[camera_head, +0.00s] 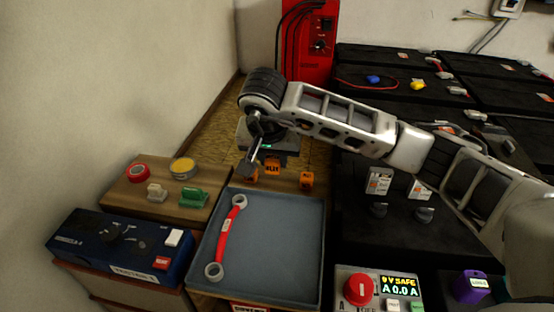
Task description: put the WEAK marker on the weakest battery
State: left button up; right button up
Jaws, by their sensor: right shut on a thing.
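My right gripper (251,163) reaches in from the right, pointing down over the back of the wooden surface. It is shut on a small orange block (249,178), partly hidden by the fingers, probably a marker. Two more orange blocks with dark lettering stand beside it, one in the middle (272,167) and one to the right (306,181). I cannot read which says WEAK. Large black batteries (390,57) fill the right side, and my right arm hides parts of them. My left gripper is out of view.
A blue-grey tray (265,250) holds a red-handled wrench (230,235). A wooden board (130,198) with coloured parts and a dark blue box (110,243) are at left. A red unit (310,45) stands behind. A panel display (399,284) reads "0 V SAFE".

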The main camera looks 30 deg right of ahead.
jog(key=s+a+r, duration=0.3)
jog(key=s+a, duration=0.1)
jog(key=s, duration=0.2)
jog(key=s+d+r+m+g+h+b, duration=0.1)
jog(key=d+r+m, duration=0.1)
jog(key=d, duration=1.4)
jog(key=d+r+m, duration=0.2)
jog(key=d+r, duration=0.1)
jog(key=d, duration=1.4)
jog(key=shift+m, duration=0.3)
jog(key=w+d+f, duration=0.2)
jog(key=d+f, duration=0.1)
jog(key=w+d+f+b, duration=0.1)
jog(key=w+d+f, duration=0.2)
jog(key=w+d+f+b, duration=0.1)
jog(key=w+d+f, duration=0.2)
jog(key=shift+d+f, duration=0.15)
jog(key=shift+d, duration=0.25)
jog(key=shift+w+d+f, duration=0.2)
jog(key=shift+d+f, duration=0.2)
jog(key=shift+f, duration=0.15)
notch_tip(320, 180, down, 3)
jog(key=shift+r+b, duration=0.2)
jog(key=shift+b, duration=0.2)
jog(key=shift+f, duration=0.2)
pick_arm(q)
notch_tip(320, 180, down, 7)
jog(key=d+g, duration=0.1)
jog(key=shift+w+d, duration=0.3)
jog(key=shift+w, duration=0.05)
